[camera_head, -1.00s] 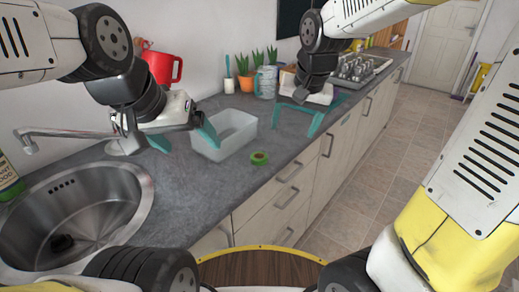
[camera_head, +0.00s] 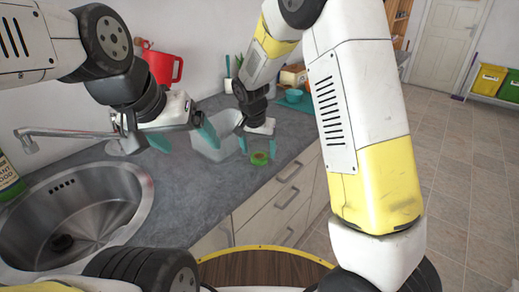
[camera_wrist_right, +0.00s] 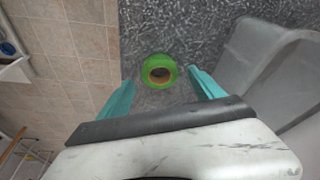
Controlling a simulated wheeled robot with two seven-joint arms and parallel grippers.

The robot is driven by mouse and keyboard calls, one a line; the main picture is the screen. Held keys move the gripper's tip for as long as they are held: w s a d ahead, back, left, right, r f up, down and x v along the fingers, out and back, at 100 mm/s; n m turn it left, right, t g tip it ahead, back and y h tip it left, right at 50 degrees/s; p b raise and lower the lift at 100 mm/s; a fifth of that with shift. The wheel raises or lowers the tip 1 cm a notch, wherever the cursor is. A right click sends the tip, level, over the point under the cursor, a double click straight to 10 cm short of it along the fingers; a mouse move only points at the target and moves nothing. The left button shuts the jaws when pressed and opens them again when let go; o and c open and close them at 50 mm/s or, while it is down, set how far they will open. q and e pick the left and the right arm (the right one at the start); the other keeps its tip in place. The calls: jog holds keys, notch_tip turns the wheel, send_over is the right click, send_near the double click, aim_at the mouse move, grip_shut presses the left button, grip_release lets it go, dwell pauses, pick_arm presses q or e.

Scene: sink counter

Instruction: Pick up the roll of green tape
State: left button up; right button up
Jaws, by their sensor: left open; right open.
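The roll of green tape (camera_head: 259,158) lies on the grey counter near its front edge, just right of the clear plastic bin. In the right wrist view the tape roll (camera_wrist_right: 159,71) shows its green ring and brown core, lying ahead of and between the fingertips. My right gripper (camera_head: 258,147) is open with its teal fingers pointing down at the tape; it also shows in the right wrist view (camera_wrist_right: 160,85). I cannot tell whether the fingers touch the tape. My left gripper (camera_head: 184,138) is open and empty, over the counter between the sink and the bin.
The clear bin (camera_head: 212,152) stands close beside my right gripper and the tape. The steel sink (camera_head: 70,215) with its faucet (camera_head: 65,133) is at the left. A red watering can (camera_head: 162,67) stands behind. The counter's front edge drops to drawers (camera_head: 270,205).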

jog(key=shift+x, duration=1.15)
jog(key=c, duration=1.4)
jog(key=shift+r, duration=0.15)
jog(key=shift+c, duration=0.2)
